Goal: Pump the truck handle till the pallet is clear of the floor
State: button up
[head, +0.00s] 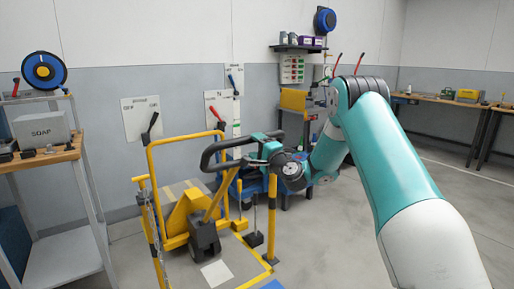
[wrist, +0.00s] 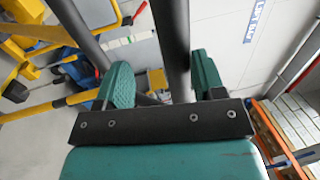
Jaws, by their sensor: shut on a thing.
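The pallet truck (head: 178,215) is yellow and stands on the floor left of centre in the head view. Its black loop handle (head: 222,148) is at the top, near mid-picture. My gripper (head: 268,148) is shut on the right side of the handle. In the wrist view, the teal fingers of my gripper (wrist: 162,75) stand either side of the dark handle bar (wrist: 173,40). I cannot clearly make out a pallet or any gap under it.
A shelf (head: 45,158) with a soap box stands at the left. A blue cart (head: 285,185) is behind my gripper. Yellow posts and rails (head: 272,215) stand close around the truck. A workbench (head: 455,100) runs along the right wall. The floor at right is clear.

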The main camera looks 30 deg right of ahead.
jog(key=shift+f, duration=0.3)
jog(key=s+f+b, duration=0.2)
jog(key=s+b, duration=1.3)
jog(key=s, duration=0.2)
jog(key=shift+d+f, duration=0.25)
jog(key=shift+d, duration=0.05)
jog(key=shift+s, duration=0.1)
